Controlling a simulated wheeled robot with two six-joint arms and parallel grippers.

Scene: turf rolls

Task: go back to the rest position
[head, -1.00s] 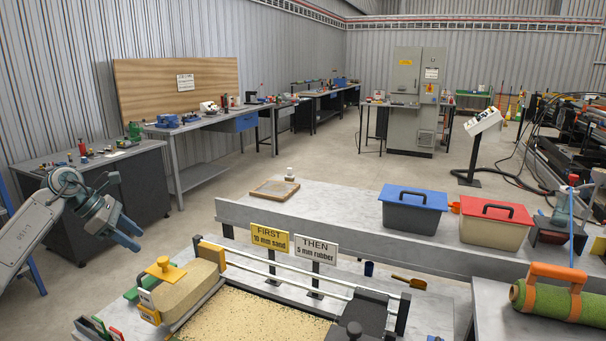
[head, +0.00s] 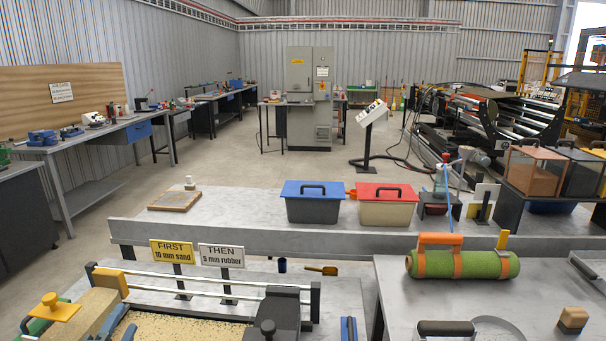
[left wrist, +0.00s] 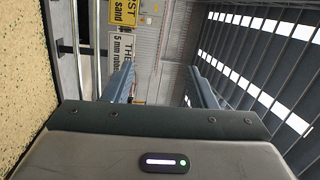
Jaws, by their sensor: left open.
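My left gripper (left wrist: 160,78) shows in the left wrist view. Its two blue-grey fingers are wide apart with nothing between them. Past them are the wall, the roof beams and the sign reading THEN 5 mm rubber (left wrist: 122,48); the speckled sand bed (left wrist: 22,80) fills the left edge. My right gripper is in neither view.
The bench with the sand tray (head: 185,328) is at front left, with the FIRST sign (head: 172,252) behind it. A blue-lidded bin (head: 313,205), a red-lidded bin (head: 385,210) and a green turf roll (head: 485,264) stand right of it.

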